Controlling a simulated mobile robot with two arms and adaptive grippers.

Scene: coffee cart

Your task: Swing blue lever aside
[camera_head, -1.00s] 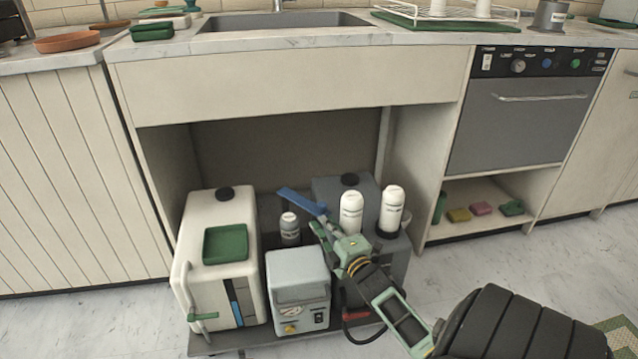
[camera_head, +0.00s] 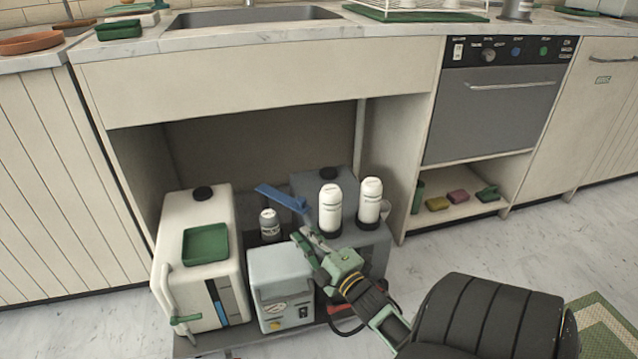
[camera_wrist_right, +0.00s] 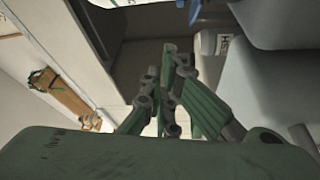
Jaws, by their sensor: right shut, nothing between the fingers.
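The blue lever (camera_head: 281,197) is a flat blue bar among the items under the sink, pointing up and to the left behind the grey box and beside the white bottles. Part of a blue piece (camera_wrist_right: 207,10) shows at the top edge of the right wrist view. My right gripper (camera_head: 303,241) is shut and empty. It is in front of and below the lever, just over the grey box, and apart from the lever in the head view. The right gripper's green fingers (camera_wrist_right: 174,62) come together in the right wrist view. My left gripper is not in view.
A white jug with a green tray (camera_head: 206,244) stands at left. A small grey bottle (camera_head: 269,225), a grey box (camera_head: 281,283) and two white bottles (camera_head: 330,209) crowd the low platform.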

